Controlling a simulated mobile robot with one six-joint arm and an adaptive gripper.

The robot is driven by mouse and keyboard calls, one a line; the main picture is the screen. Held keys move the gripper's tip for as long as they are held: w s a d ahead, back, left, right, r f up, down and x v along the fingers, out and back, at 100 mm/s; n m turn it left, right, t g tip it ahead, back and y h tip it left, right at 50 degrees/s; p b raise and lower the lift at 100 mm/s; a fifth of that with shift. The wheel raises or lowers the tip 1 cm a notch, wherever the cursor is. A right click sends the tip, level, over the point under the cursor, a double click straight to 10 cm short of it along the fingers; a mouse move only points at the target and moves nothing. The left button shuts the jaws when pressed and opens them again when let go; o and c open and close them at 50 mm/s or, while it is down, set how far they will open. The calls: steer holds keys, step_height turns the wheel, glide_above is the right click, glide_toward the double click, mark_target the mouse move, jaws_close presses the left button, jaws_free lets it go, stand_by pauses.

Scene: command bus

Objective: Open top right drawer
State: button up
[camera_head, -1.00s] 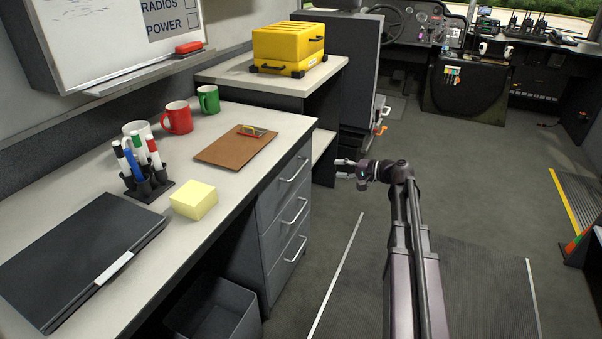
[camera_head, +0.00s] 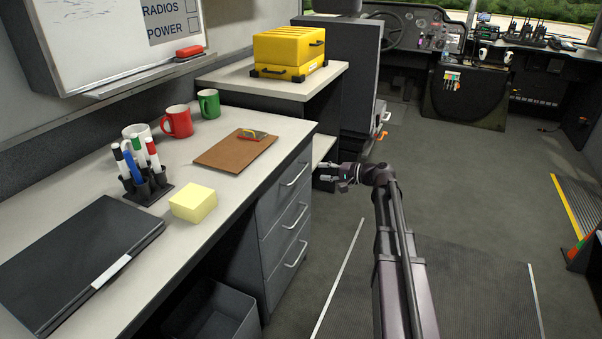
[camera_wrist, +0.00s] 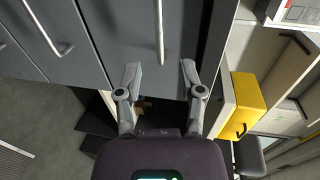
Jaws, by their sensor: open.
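The grey drawer unit under the desk has several stacked drawers with bar handles. The top drawer (camera_head: 284,190) is shut, and its handle (camera_head: 296,174) is just under the desktop. In the head view my gripper (camera_head: 322,172) is to the right of the top drawer's handle, near the unit's far front corner. In the wrist view my gripper (camera_wrist: 158,78) is open and empty. The top drawer's handle (camera_wrist: 160,30) lies ahead between the fingers' lines, apart from the fingertips. The middle drawer's handle (camera_wrist: 48,30) shows to its left.
The desktop (camera_head: 250,113) overhangs the drawers and carries a clipboard (camera_head: 235,150), mugs, markers and a laptop. A yellow case (camera_head: 289,50) sits on the farther counter. A bin (camera_head: 215,312) stands under the desk. The floor (camera_head: 455,190) to the right is clear.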

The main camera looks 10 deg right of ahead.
mark_target(302, 170)
steer(key=b+x, duration=0.1)
steer(key=x, duration=0.7)
jaws_close()
steer(key=shift+a, duration=0.25)
steer(key=shift+d, duration=0.1)
